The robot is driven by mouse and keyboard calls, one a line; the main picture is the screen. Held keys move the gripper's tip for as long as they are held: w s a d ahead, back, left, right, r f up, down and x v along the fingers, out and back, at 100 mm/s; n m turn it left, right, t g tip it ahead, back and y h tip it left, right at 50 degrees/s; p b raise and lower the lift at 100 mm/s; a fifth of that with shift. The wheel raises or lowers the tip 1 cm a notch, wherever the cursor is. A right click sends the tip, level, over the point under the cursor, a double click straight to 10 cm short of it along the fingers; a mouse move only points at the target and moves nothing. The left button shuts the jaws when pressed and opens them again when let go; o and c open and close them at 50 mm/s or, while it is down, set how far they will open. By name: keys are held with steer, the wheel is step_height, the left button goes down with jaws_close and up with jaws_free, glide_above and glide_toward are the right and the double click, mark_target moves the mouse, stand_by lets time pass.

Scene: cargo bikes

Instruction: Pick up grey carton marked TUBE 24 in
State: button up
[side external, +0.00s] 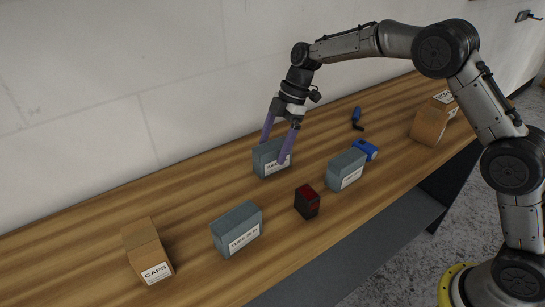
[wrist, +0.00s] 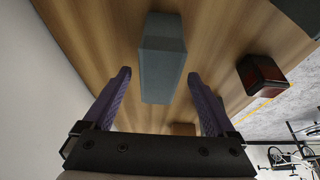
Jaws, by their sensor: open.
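A grey carton (side external: 270,162) stands near the wall side of the bench with a white label, partly hidden by a finger; "TUBE" seems to start it, the number is not legible. My gripper (side external: 273,152) is at this carton, its two purple fingers spread open and pointing down. In the wrist view, the grey carton (wrist: 162,60) shows between the open fingertips (wrist: 159,75), with gaps on both sides. Two similar grey cartons, one at front left (side external: 236,230) and one to the right (side external: 346,170), also carry white labels whose numbers I cannot read surely.
A black and red box (side external: 307,202) stands between the cartons. A brown CAPS box (side external: 148,252) is at the left, and brown boxes (side external: 428,124) are at the far right. Blue items (side external: 366,150) lie behind the right carton. The wall (side external: 80,120) borders the bench's back.

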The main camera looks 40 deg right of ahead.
mark_target(268, 159)
steer(key=shift+x, duration=2)
steer(key=shift+f, duration=0.25)
jaws_close()
